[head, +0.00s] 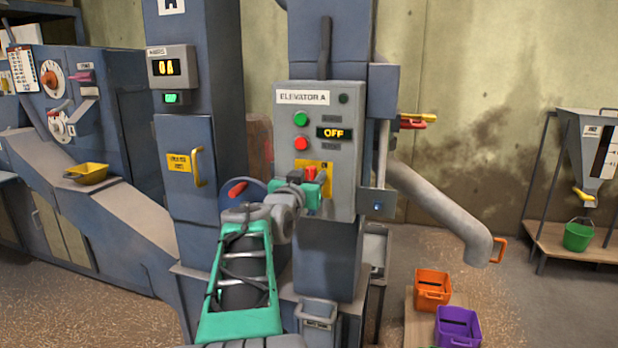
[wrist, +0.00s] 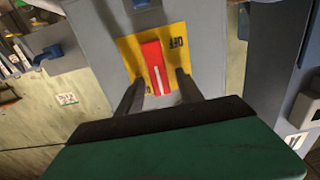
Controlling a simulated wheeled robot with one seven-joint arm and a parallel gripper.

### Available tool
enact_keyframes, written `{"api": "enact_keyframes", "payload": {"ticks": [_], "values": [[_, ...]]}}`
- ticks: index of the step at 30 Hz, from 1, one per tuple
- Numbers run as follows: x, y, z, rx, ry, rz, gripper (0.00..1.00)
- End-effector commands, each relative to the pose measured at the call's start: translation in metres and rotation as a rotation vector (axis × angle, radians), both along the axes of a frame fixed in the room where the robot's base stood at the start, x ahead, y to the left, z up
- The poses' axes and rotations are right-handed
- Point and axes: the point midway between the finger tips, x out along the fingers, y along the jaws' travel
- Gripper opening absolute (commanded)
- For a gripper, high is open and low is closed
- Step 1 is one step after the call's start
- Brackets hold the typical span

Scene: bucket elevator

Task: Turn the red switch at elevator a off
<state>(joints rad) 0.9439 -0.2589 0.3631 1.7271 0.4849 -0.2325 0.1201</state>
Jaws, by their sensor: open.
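The red switch (wrist: 152,56) is a long red handle with a white line, on a yellow plate (wrist: 128,48) marked OFF to its right in the wrist view. The white line runs toward the lower end of the handle, near another mark partly hidden by a finger. My gripper (wrist: 160,77) is open, one finger on each side of the handle's lower part; I cannot tell if they touch it. In the head view the switch (head: 310,172) shows low on the ELEVATOR A panel (head: 343,150), partly behind my gripper (head: 308,186).
The panel has a green button (head: 301,119), a red button (head: 301,143) and a display (head: 334,133) reading OFF. A grey pipe (head: 440,205) slopes down at the right. Orange (head: 432,290) and purple (head: 458,328) buckets stand below it.

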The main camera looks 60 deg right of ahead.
Motion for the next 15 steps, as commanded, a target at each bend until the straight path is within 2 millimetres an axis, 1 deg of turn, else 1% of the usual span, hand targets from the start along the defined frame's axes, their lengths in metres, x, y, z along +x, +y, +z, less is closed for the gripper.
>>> {"api": "enact_keyframes", "payload": {"ticks": [1, 2, 15], "values": [[0.0001, 0.0002, -0.0001, 0.000, 0.000, 0.000, 0.42], [0.0002, 0.0002, -0.0002, 0.000, 0.000, 0.000, 0.40], [0.0003, 0.0006, -0.0003, 0.001, 0.000, 0.001, 0.04]]}}
